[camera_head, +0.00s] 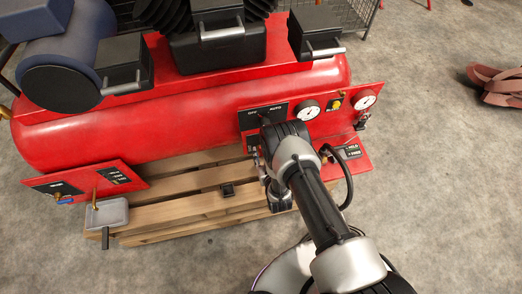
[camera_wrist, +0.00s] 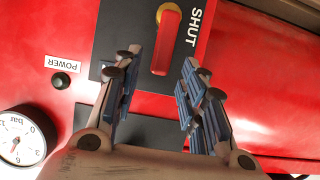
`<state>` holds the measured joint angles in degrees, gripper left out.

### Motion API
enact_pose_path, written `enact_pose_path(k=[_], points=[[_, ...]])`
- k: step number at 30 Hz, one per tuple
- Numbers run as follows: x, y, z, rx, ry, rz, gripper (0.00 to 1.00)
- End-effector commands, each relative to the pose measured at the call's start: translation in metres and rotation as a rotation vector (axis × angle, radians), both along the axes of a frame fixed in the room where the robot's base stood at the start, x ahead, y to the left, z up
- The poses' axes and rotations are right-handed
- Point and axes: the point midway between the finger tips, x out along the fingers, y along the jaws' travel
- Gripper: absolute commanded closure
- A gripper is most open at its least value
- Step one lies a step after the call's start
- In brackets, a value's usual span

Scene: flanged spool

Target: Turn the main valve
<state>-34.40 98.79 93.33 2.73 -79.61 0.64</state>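A red lever handle (camera_wrist: 166,45) on a yellow hub, which looks like the main valve, sits on a black plate beside the word SHUT at the top of the wrist view. The handle runs nearly up and down in that picture. My gripper (camera_wrist: 160,76) is open and empty. Its two fingers are spread on either side of the handle's line, with the tips near its lower end. I see no contact. In the head view my arm covers this handle and most of my gripper, at the red panel (camera_head: 324,127) on the tank's right side.
The red tank (camera_head: 180,122) rests on a wooden pallet (camera_head: 190,205). Round gauges (camera_head: 308,110) sit on the panel; a pressure gauge (camera_wrist: 22,139) and a POWER knob (camera_wrist: 61,80) show in the wrist view. A blue-handled valve (camera_head: 66,200) is at left.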

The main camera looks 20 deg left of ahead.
Motion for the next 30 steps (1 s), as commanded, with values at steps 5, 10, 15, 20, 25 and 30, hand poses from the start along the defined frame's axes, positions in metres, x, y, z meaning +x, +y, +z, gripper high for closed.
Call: enact_pose_path(k=[5, 10, 15, 20, 25, 30], points=[[0.022, 0.013, -0.012, 0.002, -0.003, 0.000, 0.62], [0.030, 0.018, -0.015, 0.001, -0.001, 0.000, 0.62], [0.031, 0.019, -0.015, -0.001, 0.001, 0.000, 0.62], [0.031, 0.019, -0.014, 0.000, 0.000, 0.000, 0.64], [0.031, 0.019, -0.015, 0.000, 0.000, 0.000, 0.76], [0.031, 0.019, -0.015, 0.000, 0.000, 0.000, 0.87]])
